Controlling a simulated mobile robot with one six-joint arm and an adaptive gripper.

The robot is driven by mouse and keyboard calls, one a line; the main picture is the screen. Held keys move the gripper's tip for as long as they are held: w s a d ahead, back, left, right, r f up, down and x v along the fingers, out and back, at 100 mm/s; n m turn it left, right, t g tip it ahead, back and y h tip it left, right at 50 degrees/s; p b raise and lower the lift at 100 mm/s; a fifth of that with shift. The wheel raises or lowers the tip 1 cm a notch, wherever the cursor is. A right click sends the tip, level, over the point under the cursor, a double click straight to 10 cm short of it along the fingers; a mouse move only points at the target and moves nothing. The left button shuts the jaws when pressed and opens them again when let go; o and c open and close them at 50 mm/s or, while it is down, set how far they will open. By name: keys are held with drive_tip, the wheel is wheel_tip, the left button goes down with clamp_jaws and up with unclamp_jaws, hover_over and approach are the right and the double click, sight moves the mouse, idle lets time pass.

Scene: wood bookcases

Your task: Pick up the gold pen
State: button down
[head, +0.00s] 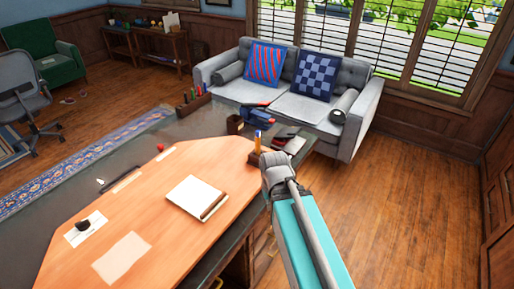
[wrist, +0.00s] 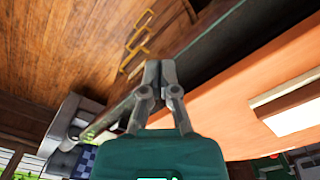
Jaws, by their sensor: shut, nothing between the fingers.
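I cannot make out the gold pen for certain in either view. In the head view a small wooden holder (head: 255,158) stands on the desk (head: 150,210) with a blue-topped, upright slim item (head: 258,137) in it, close beside my arm. A notepad (head: 195,197) with a brown strip along its right edge lies on the desk; I cannot tell whether that strip is a pen. In the wrist view my gripper (wrist: 160,66) is shut and empty, its fingertips together near the desk's edge. In the head view my arm hides the gripper.
A grey sofa (head: 290,100) is behind. Gold drawer handles (wrist: 138,45) show in the wrist view. Floor at the right is clear.

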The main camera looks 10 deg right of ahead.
drive_tip(key=c, duration=1.1)
unclamp_jaws()
drive_tip(key=shift+o, duration=1.1)
drive_tip(key=shift+w+r, duration=0.25)
drive_tip(key=o, duration=0.4)
drive_tip(key=shift+w+r+m+p, duration=0.3)
drive_tip(key=shift+w+r+p, duration=0.55)
drive_tip(key=shift+p, duration=0.2)
drive_tip(key=w+r+m+p, duration=0.2)
drive_tip(key=w+r+p, duration=0.4)
drive_tip(key=w, duration=0.2)
drive_tip(key=w+r+m+p, duration=0.3)
drive_tip(key=w+r+p, duration=0.4)
drive_tip(key=w, duration=0.1)
drive_tip(key=w+d+r+m+p, duration=0.1)
drive_tip(key=w+r+m+p, duration=0.2)
drive_tip(key=w+r+p, duration=0.3)
drive_tip(key=shift+w+r+p, duration=0.25)
drive_tip(key=shift+w+p, duration=0.05)
drive_tip(key=shift+w, duration=0.8)
drive_tip(key=shift+f, duration=0.15)
wheel_tip(320, 180, down, 8)
drive_tip(key=b, duration=0.8)
drive_tip(key=shift+f+b, duration=0.2)
drive_tip(key=shift+b, duration=0.15)
